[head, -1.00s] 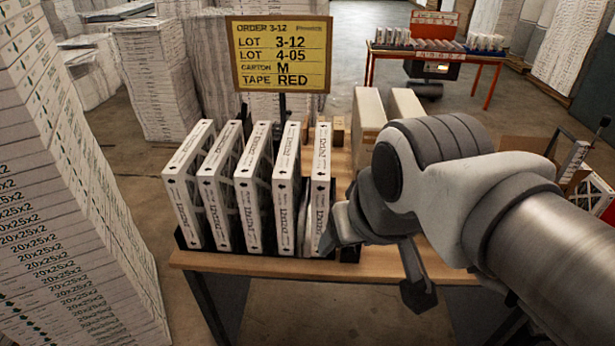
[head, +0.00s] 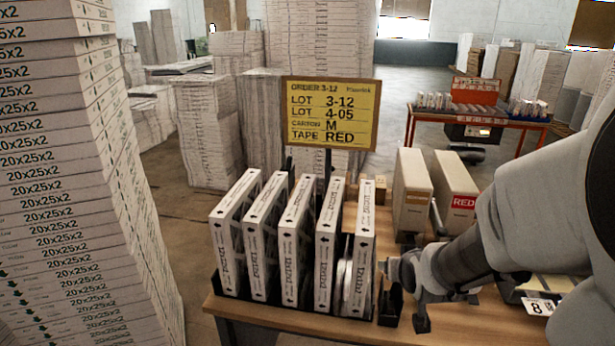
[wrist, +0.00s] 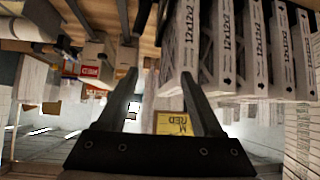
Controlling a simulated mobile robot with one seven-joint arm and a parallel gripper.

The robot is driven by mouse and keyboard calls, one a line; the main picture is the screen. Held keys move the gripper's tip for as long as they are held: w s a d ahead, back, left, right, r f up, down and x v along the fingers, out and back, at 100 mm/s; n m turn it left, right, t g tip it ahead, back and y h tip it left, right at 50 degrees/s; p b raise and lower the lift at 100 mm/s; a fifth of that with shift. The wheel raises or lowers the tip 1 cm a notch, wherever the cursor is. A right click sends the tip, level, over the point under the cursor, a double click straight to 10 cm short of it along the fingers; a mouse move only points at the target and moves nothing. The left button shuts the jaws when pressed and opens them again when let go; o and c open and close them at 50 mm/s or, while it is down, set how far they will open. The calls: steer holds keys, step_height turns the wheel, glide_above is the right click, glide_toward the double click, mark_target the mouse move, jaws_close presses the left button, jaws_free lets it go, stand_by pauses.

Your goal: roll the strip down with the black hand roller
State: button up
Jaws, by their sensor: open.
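My gripper shows in the wrist view (wrist: 162,75) with its two dark fingers apart and nothing between them. In the head view my arm reaches in from the right, and its end is low beside the right end of the filter row, partly hidden by its own links. A small black upright piece (head: 391,303) stands on the table close to my gripper; I cannot tell whether it is the hand roller or a holder. I cannot make out the strip for sure in either view.
Several white boxed filters (head: 297,235) stand upright in a black rack on the wooden table (head: 260,313). Two tan cartons stand behind, one with a RED label (head: 464,202). A yellow order sign (head: 330,113) rises behind the rack. A tall box stack (head: 75,200) fills the left.

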step_height(320, 180, down, 10)
steer(key=w+d+n+t+y+b, duration=0.1)
steer(key=w+n, duration=0.1)
steer(key=w, duration=0.1)
steer(key=m+t+h+b, duration=0.45)
steer(key=t+b, duration=0.25)
steer(key=b, duration=0.2)
glide_toward(395, 291)
steer(key=w+d+r, duration=0.2)
steer(key=shift+f+m+b, duration=0.15)
steer(key=shift+m+b, duration=0.3)
steer(key=shift+b, duration=0.45)
steer(key=shift+w+b, duration=0.15)
steer(key=shift+b, duration=0.75)
steer(key=b, duration=0.5)
steer(key=shift+w+a+f+g+b, duration=0.25)
steer(key=shift+g+b, duration=0.05)
